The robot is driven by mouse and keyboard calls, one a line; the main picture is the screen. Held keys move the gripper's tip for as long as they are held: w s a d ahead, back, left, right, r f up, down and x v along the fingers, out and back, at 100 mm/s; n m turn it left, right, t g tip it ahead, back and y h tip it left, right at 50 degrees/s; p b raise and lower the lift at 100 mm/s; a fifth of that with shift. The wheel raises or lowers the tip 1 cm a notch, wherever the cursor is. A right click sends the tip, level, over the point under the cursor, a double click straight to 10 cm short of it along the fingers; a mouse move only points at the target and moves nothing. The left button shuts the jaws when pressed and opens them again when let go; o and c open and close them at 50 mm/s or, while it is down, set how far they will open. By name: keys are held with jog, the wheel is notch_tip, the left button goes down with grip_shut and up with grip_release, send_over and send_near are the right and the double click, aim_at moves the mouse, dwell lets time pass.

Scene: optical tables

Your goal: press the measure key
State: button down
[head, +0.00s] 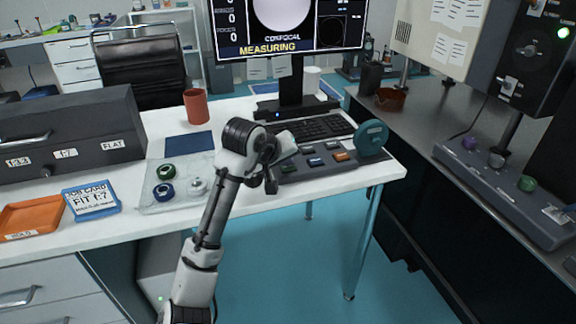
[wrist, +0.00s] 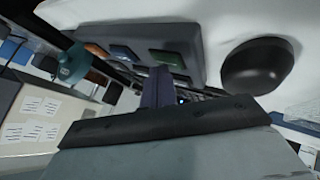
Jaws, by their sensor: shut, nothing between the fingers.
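The key panel (head: 345,168) lies on the white table's right part, with several coloured keys, among them an orange key (head: 341,156) and blue and green ones. I cannot read which is the measure key. My gripper (head: 271,184) is shut and empty at the panel's left end, fingers pointing down. In the wrist view the shut fingers (wrist: 157,88) are near the green key (wrist: 168,59); whether they touch it I cannot tell. The blue key (wrist: 124,52) and the orange key (wrist: 97,49) are further left there. The monitor (head: 290,25) reads "MEASURING".
A teal round dial (head: 371,137) stands at the panel's right end. A black keyboard (head: 316,127) lies behind it. A black dome (wrist: 259,65) is close to the fingers in the wrist view. A clear tray (head: 152,203) with small rings, a job card (head: 91,199) and an orange tray (head: 30,217) lie left.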

aim_at(286, 169)
jog(key=shift+r+p, duration=0.85)
jog(key=shift+p, duration=0.15)
notch_tip(286, 169, up, 5)
jog(key=p, duration=0.5)
dwell(0.6)
